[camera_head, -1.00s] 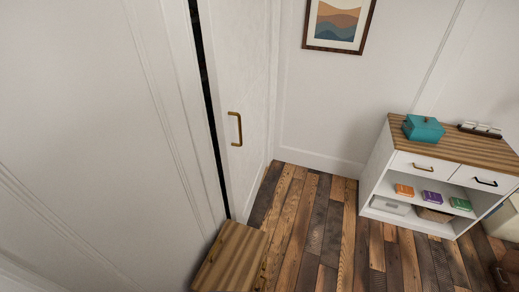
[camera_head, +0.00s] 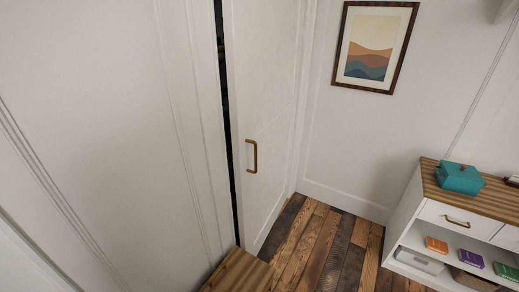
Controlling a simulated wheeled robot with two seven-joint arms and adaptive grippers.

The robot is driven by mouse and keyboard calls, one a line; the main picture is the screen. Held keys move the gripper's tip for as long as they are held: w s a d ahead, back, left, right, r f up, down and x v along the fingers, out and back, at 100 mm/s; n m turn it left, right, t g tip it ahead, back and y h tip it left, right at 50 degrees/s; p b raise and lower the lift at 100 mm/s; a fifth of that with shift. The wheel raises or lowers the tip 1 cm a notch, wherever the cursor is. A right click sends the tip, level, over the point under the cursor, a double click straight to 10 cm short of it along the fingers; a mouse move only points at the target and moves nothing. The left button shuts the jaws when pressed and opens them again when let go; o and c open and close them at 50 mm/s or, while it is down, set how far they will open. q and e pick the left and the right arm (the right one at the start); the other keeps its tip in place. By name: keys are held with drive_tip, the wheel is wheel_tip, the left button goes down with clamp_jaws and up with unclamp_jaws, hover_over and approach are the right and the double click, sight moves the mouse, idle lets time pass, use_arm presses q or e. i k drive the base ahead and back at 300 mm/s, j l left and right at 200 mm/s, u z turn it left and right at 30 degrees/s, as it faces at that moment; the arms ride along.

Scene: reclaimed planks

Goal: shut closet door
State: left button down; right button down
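The white closet door (camera_head: 265,105) stands at the centre left with a brass-coloured handle (camera_head: 252,156) on it. A narrow dark gap (camera_head: 226,110) runs down the door's left edge, between it and the white panelled wall (camera_head: 110,130), so the door is not flush there. Neither of my grippers shows in the head view, and nothing is seen touching the door or its handle.
A wooden piece with a striped top (camera_head: 238,272) stands low below the gap. A white cabinet (camera_head: 408,215) with a teal box (camera_head: 459,178) on top is at the right. Plank floor (camera_head: 325,250) is clear between them. A framed picture (camera_head: 375,46) hangs on the wall.

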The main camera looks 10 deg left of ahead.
sight(264, 39)
drive_tip(key=i+l+u, duration=0.1)
drive_tip(key=l+u, duration=0.25)
drive_tip(key=l, duration=0.95)
drive_tip(key=i+l+u, duration=0.1)
drive_tip(key=l, duration=0.3)
drive_tip(key=i+l+u, duration=0.25)
drive_tip(key=i+l, duration=0.15)
drive_tip(key=l, duration=0.4)
drive_tip(key=i+l+u, duration=0.1)
drive_tip(key=l, duration=0.3)
drive_tip(key=i+l+u, duration=0.1)
drive_tip(key=l, duration=0.35)
drive_tip(key=i+l+u, duration=0.15)
drive_tip(key=l, duration=0.3)
drive_tip(key=i+l+u, duration=0.1)
drive_tip(key=l, duration=0.35)
